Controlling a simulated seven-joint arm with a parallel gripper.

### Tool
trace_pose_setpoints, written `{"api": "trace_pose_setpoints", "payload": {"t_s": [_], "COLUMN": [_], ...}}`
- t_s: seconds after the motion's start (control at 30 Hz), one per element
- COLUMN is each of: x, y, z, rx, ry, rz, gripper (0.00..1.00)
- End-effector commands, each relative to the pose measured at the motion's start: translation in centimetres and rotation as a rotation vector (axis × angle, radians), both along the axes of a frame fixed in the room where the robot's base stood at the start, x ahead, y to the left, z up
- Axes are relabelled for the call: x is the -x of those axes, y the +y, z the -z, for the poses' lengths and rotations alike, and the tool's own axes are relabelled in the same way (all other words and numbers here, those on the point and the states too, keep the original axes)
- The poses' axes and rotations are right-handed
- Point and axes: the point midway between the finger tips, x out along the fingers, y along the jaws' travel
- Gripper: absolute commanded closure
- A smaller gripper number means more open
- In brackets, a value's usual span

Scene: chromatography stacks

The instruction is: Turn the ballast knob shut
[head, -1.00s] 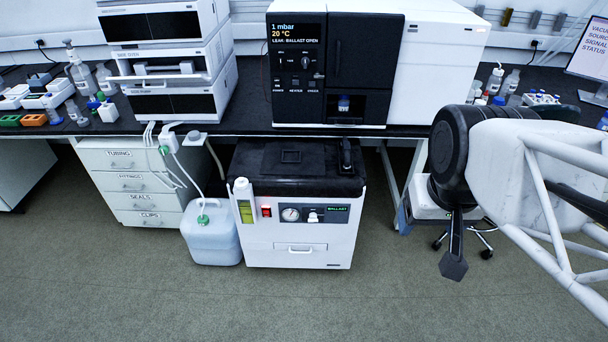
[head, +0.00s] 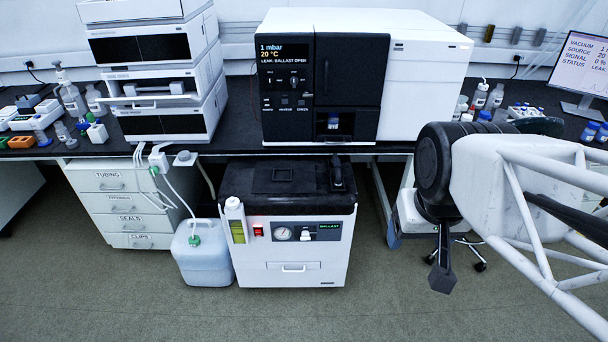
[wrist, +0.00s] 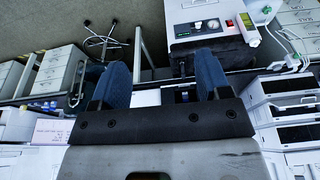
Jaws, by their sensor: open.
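The ballast knob (head: 305,236) is a small white knob on the dark front panel of the white pump (head: 290,266), beside the green BALLAST label (head: 329,226). The knob also shows, small and upside down, in the wrist view (wrist: 213,24). The instrument screen (head: 283,51) reads 1 mbar, 20 °C and "LEAK: BALLAST OPEN". My gripper (head: 441,279) hangs to the right of the pump, pointing down, well apart from the knob. In the wrist view my gripper (wrist: 163,70) is open, with two blue-padded fingers spread and nothing between them.
A round gauge (head: 282,233), a red switch (head: 258,230) and a bottle (head: 236,220) are at the pump's front left. A jug (head: 203,254) stands left of it. The bench edge (head: 330,150) overhangs the pump's rear. The floor in front is clear.

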Motion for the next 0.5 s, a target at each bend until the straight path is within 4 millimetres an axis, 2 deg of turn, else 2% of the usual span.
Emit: {"api": "trace_pose_setpoints", "payload": {"t_s": [0.17, 0.27, 0.5], "x": [-2.8, -5.3, -12.5], "y": [0.4, 0.8, 2.0], "z": [0.5, 0.9, 2.6], "rx": [-0.007, -0.014, -0.032], "ry": [-0.031, -0.063, -0.160], "rz": [-0.006, -0.011, -0.020], "gripper": [0.30, 0.30, 0.30]}}
